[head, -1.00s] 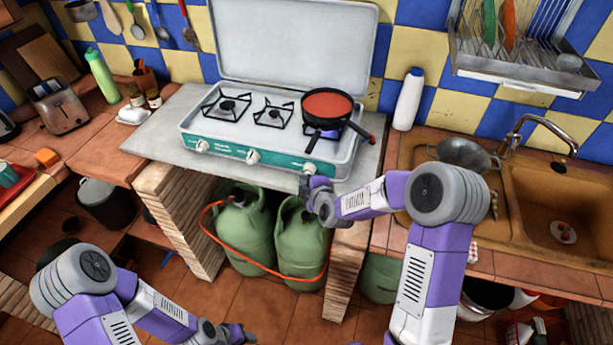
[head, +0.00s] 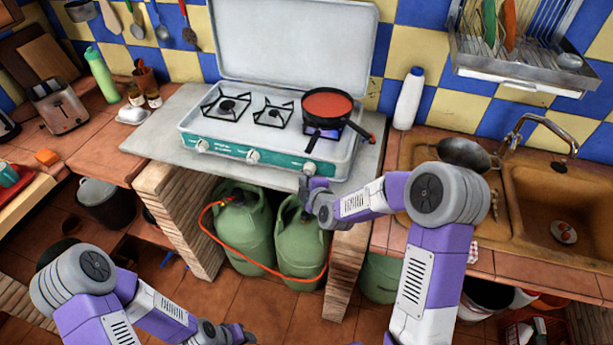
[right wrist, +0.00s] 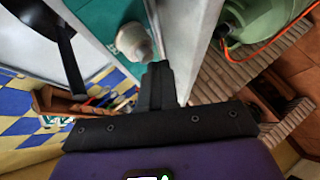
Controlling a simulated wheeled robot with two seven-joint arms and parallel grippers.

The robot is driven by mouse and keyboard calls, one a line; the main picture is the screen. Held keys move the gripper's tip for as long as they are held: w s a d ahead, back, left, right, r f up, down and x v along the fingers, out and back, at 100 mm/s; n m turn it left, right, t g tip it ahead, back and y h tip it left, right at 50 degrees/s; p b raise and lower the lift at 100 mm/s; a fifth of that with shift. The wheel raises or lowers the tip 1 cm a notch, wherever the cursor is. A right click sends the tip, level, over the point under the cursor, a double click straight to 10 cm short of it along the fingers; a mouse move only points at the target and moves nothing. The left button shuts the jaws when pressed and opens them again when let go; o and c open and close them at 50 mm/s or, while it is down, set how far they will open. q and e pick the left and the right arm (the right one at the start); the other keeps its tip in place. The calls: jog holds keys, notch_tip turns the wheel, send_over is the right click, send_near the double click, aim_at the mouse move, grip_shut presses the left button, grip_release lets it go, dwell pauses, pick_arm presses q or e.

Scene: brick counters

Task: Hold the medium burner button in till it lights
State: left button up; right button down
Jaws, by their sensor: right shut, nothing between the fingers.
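The stove (head: 240,140) stands on a grey slab with its lid up. Its teal front has a left knob (head: 202,146), a middle knob (head: 253,156) and a right knob (head: 309,168). A blue flame (head: 325,133) shows under the pan (head: 327,105) on the right burner. The left burner (head: 226,104) and middle burner (head: 273,114) show no flame. My right gripper (head: 307,181) is shut and empty, just below the right knob. In the right wrist view its fingertips (right wrist: 160,68) are close beside a pale knob (right wrist: 135,42); contact is unclear. My left gripper (head: 240,335) is low, its jaws unclear.
Green gas bottles (head: 303,240) with an orange hose stand under the slab. A white bottle (head: 409,99) stands right of the stove, before the sink (head: 520,250). A toaster (head: 60,105) is at left.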

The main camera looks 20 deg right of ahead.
jog(key=shift+s+a, duration=0.3)
jog(key=shift+s, duration=0.15)
jog(key=s+a, duration=0.1)
jog(key=s, duration=0.1)
jog(key=s+a+b, duration=0.1)
jog(key=s, duration=0.1)
jog(key=shift+a, duration=0.4)
dwell(0.3)
jog(key=s+a+f+m+g+y, duration=0.1)
jog(key=s+a+f+m+g, duration=0.1)
jog(key=s+f+m+g, duration=0.4)
jog(key=s+a+f+m+g+y, duration=0.1)
jog(key=s+a+f+m+g, duration=0.2)
jog(key=s+f+m, duration=0.9)
jog(key=s+f+g, duration=0.3)
jog(key=s+f, duration=0.4)
jog(key=s, duration=0.1)
jog(key=shift+s+a+g+y, duration=0.2)
jog(key=shift+s+g+y, duration=0.1)
jog(key=shift+y, duration=0.1)
jog(key=shift+f, duration=0.1)
dwell(0.5)
